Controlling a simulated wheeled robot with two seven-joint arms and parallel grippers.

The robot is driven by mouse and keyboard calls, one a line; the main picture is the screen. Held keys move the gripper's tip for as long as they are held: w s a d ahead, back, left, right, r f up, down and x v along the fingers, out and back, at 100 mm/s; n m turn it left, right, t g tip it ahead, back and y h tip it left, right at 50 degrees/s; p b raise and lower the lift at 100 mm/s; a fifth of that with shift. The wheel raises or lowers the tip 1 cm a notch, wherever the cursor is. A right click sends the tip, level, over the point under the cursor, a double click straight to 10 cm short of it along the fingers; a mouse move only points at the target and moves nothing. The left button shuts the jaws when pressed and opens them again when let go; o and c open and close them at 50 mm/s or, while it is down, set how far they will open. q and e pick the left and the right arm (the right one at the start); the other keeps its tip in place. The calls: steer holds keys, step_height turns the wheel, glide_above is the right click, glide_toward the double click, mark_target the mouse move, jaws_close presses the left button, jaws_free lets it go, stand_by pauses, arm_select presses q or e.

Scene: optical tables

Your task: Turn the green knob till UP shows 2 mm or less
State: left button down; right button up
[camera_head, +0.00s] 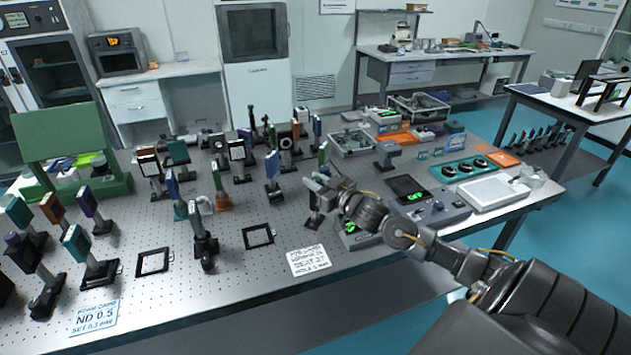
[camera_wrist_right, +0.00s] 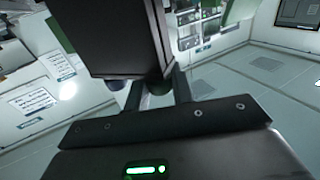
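My right gripper (camera_head: 322,188) is over the middle of the optical table, at a small dark post mount (camera_head: 315,218). In the right wrist view its two fingers (camera_wrist_right: 158,88) stand apart, close to a dark flat-sided block (camera_wrist_right: 110,38). A console with small green digits (camera_head: 350,226) is partly behind my right arm; no UP value is readable. My left gripper is not in view.
Mounted optics (camera_head: 204,242) and flat black frames (camera_head: 258,236) stand around on the perforated table (camera_head: 230,285). A printed card (camera_head: 309,260) lies near the front edge. A device with a green-lit screen (camera_head: 408,188) and a white tray (camera_head: 492,192) are to the right.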

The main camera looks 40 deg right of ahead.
steer(key=shift+c, duration=0.9)
steer(key=shift+n+y, duration=0.4)
steer(key=shift+y, duration=0.3)
steer(key=shift+d+n+y, duration=0.1)
steer(key=shift+n+y, duration=0.2)
steer(key=shift+y, duration=0.1)
steer(key=n+g+y, duration=0.1)
steer(key=n+y, duration=0.1)
steer(key=y, duration=0.1)
steer(key=n+g+y+b, duration=0.2)
steer(key=y, duration=0.1)
steer(key=shift+f+n+y, duration=0.15)
steer(key=shift+n+y, duration=0.15)
steer(key=n+g+y+b, duration=0.2)
steer(key=b, duration=0.1)
steer(key=shift+y, duration=0.4)
steer(key=shift+r+n+g+y+b, duration=0.2)
steer(key=shift+n+g+y+b, duration=0.2)
steer(key=shift+n+g+b, duration=0.15)
